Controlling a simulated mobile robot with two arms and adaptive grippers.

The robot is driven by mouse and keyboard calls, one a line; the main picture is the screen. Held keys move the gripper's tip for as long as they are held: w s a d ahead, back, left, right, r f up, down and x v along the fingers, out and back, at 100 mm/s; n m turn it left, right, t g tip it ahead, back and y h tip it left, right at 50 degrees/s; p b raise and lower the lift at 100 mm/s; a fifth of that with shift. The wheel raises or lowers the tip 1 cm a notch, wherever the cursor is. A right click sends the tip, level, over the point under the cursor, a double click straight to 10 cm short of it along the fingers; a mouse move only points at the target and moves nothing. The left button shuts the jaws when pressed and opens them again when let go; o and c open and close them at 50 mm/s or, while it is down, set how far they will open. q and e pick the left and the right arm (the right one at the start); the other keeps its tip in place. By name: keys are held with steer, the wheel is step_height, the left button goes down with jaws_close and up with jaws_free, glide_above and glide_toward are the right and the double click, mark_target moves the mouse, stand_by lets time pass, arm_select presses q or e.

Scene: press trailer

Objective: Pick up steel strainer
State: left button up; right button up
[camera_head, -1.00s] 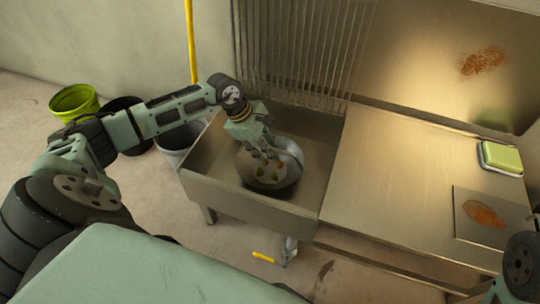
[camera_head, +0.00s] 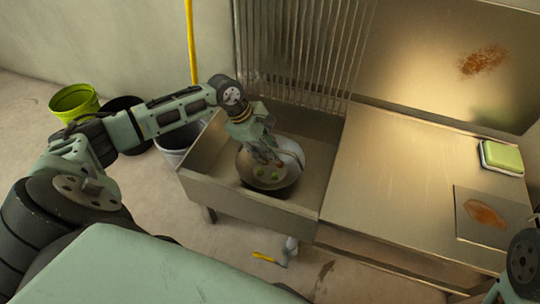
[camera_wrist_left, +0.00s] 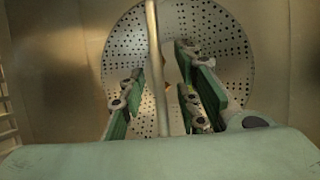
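The steel strainer (camera_wrist_left: 118,50) shows in the left wrist view as a round, perforated steel disc. A thin upright bar (camera_wrist_left: 157,70) crosses in front of it and runs between the fingers of my left gripper (camera_wrist_left: 165,100). Space shows on both sides of the bar, so the fingers look open. In the head view the strainer (camera_head: 268,183) is a round steel piece in the sink, with small green and reddish spots. My left gripper (camera_head: 263,155) is over it and hides its upper left part. Contact is not clear. My right gripper is not in view.
The steel sink (camera_head: 235,197) has raised walls around the gripper. A steel counter (camera_head: 400,185) to its right is mostly clear, with a green sponge-like block (camera_head: 502,157) and a stained plate (camera_head: 470,228). A ribbed panel stands behind. Buckets (camera_head: 75,101) stand at left.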

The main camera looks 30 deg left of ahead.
arm_select(q)
jaws_close()
steer(key=shift+r, duration=0.1)
stand_by(0.3)
